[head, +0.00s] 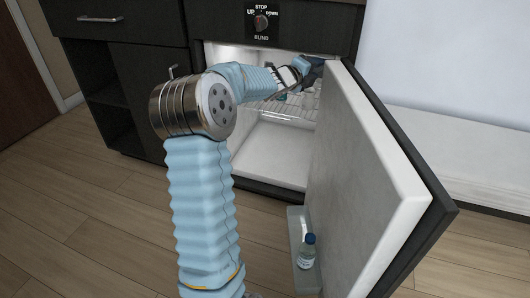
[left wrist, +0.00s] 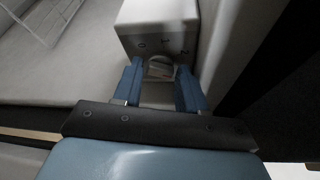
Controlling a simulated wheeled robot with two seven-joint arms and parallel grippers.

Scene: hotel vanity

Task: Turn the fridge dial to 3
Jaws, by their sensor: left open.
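The fridge (head: 275,155) stands open under the counter, its door swung out to the right. My left arm reaches into its upper right part. The left gripper (head: 308,68) is small and partly hidden there; the dial cannot be made out in the head view. My left gripper (left wrist: 159,82) is open, one blue finger on each side of the dial; contact cannot be told.
The open fridge door (head: 365,185) stands close to the right of my arm, with a small bottle (head: 307,252) on its low shelf. A wire rack (head: 290,105) is inside the fridge. A blind switch panel (head: 262,21) is above. Dark drawers (head: 115,18) are at left.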

